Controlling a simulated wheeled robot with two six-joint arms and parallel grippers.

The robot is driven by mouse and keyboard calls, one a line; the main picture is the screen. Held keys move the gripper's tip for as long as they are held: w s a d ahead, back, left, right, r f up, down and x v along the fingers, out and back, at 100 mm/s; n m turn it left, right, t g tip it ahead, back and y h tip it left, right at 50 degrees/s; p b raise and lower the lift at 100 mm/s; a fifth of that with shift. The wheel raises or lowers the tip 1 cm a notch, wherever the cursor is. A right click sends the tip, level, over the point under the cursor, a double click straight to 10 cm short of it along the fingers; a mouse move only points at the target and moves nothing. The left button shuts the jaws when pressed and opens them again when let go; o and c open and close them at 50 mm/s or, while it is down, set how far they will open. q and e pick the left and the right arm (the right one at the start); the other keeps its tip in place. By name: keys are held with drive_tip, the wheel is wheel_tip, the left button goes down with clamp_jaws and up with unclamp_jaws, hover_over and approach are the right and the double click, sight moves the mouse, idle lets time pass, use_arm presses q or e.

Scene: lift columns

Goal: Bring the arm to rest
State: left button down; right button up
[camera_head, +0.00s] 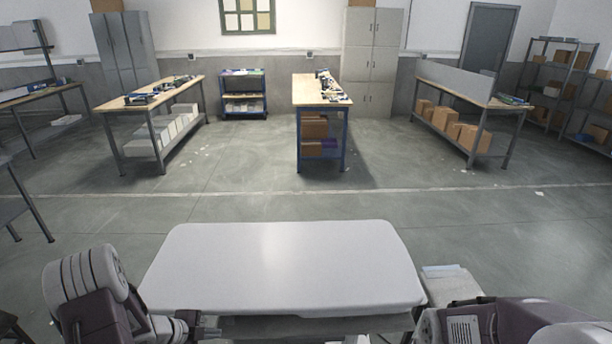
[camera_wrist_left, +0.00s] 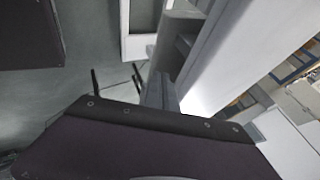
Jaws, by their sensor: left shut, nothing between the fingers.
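My left arm (camera_head: 85,285) comes in at the lower left in the head view and is bent low. My left gripper (camera_head: 197,326) is at the near left edge of a white surface with rounded corners (camera_head: 280,265), low beside or under it; I cannot tell if they touch. In the left wrist view the gripper's fingers (camera_wrist_left: 160,93) are together with nothing between them. My right arm (camera_head: 510,320) shows at the lower right, and its gripper is out of the picture.
The white surface is bare. A small pale box-like top (camera_head: 452,285) stands at its right. Beyond is open grey floor (camera_head: 250,208). Workbenches (camera_head: 155,92), (camera_head: 322,92), (camera_head: 470,88), a blue cart (camera_head: 243,95) and grey cabinets (camera_head: 370,60) stand farther back.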

use_arm(q)
drive_tip(key=w+d+r+n+t+y, duration=0.25)
drive_tip(key=w+d+r+n, duration=0.2)
drive_tip(key=d+r, duration=0.95)
drive_tip(key=s+a+f+n+g+y, duration=0.1)
drive_tip(key=s+f+n+g, duration=0.1)
drive_tip(key=s+n+g, duration=0.5)
drive_tip(key=s+n, duration=0.6)
drive_tip(key=s, duration=0.5)
drive_tip(key=shift+s+n+g, duration=0.2)
drive_tip(key=shift+n+g, duration=0.15)
drive_tip(key=shift+a+y, duration=0.1)
drive_tip(key=shift+y, duration=0.15)
drive_tip(key=shift+w, duration=0.1)
